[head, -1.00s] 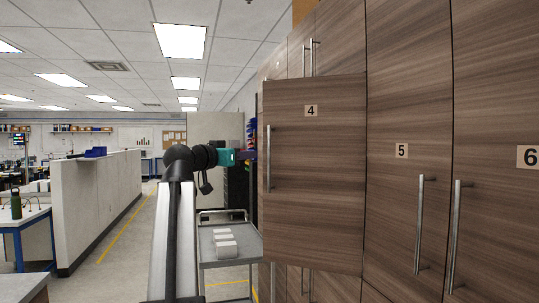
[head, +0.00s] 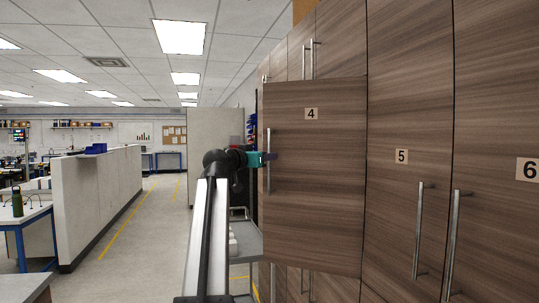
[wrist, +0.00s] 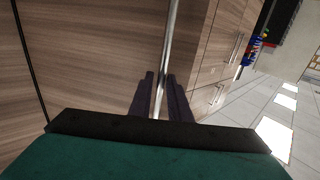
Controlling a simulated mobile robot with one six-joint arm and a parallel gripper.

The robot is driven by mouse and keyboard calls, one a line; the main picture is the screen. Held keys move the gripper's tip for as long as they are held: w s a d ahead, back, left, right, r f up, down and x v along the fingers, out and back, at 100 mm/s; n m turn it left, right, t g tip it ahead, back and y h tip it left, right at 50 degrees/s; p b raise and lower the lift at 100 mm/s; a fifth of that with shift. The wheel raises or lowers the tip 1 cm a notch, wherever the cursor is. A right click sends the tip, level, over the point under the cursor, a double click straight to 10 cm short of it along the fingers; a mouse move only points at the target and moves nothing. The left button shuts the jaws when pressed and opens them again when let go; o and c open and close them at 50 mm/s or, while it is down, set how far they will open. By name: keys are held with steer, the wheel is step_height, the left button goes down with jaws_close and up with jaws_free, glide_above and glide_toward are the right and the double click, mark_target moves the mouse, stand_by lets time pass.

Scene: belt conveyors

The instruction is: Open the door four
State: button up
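Door four (head: 320,190) is a brown wood-grain cabinet door with a "4" label near its top. It stands ajar, swung out from the cabinet front. Its upright metal bar handle (head: 268,180) is along its left edge. My gripper (head: 269,156), teal with dark purple fingers, is at the handle's middle height in the head view. In the wrist view the fingers (wrist: 162,97) lie on either side of the handle bar (wrist: 171,40), with the bar between them. Whether both fingers press on it is not clear.
Doors five (head: 402,200) and six (head: 500,190) are closed at right, each with a bar handle. A grey cart (head: 247,243) stands left of door four, partly hidden by my arm. Open aisle floor (head: 150,225) and a low partition (head: 100,200) lie further left.

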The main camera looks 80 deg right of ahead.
steer(key=shift+s+d, duration=0.3)
steer(key=shift+d, duration=0.35)
jaws_close()
steer(key=shift+a, duration=0.1)
steer(key=shift+s, duration=0.1)
